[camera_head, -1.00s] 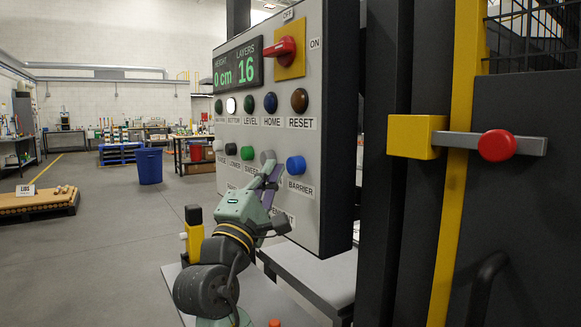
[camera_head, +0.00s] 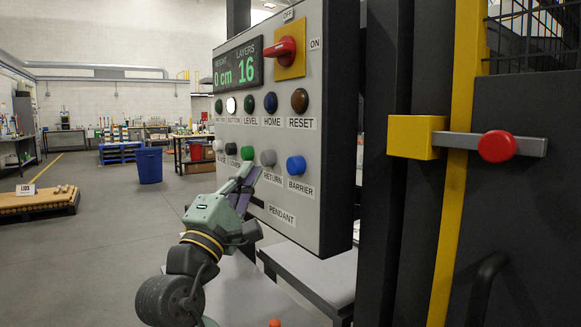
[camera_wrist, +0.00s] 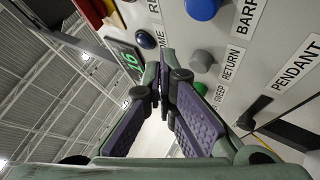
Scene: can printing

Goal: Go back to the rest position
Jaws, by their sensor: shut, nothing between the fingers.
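My gripper (camera_head: 247,172) is shut and empty in front of the lower part of the grey control panel (camera_head: 318,215), with its fingertips near the lower button row, left of the grey RETURN button (camera_head: 268,158). I cannot tell whether the fingertips touch the panel. In the wrist view my gripper (camera_wrist: 166,55) has its purple-padded fingers meeting at the tips, with nothing between them. The RETURN button (camera_wrist: 201,61) shows to the right of the tips, and the blue BARRIER button (camera_wrist: 203,8) is above it. The panel display reads 0 cm and 16 layers.
The red switch (camera_head: 281,47) is at the top of the panel. A yellow block with a red-knobbed latch (camera_head: 497,146) is on the dark frame at right. A grey table (camera_head: 305,272) stands below the panel. A blue bin (camera_head: 149,166) and open floor lie to the left.

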